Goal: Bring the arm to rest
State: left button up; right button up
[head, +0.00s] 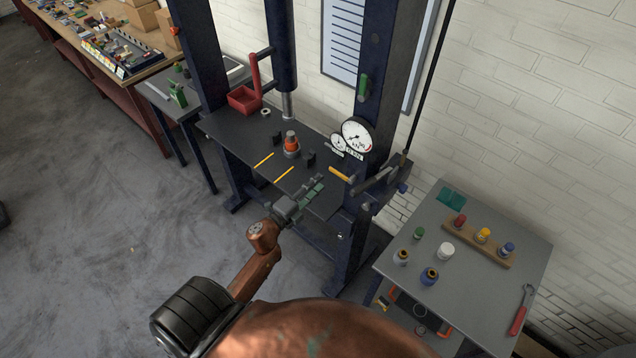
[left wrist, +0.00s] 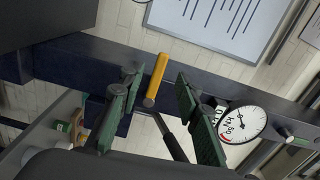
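My left gripper (head: 316,184) reaches in from below in the head view, its green fingers over the front right of the press table (head: 228,128). In the left wrist view the two fingers (left wrist: 160,92) stand apart with nothing held between them. A yellow-handled lever (head: 340,174) lies just beyond the fingertips. In the left wrist view its yellow grip (left wrist: 157,74) shows in the gap between the fingers, apart from both. My right gripper is in neither view.
The press's blue posts (head: 384,70) and pressure gauge (head: 357,136) stand close by. An orange-and-grey part (head: 291,147) and a red bin (head: 243,99) are on the press table. Open floor (head: 90,220) lies left.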

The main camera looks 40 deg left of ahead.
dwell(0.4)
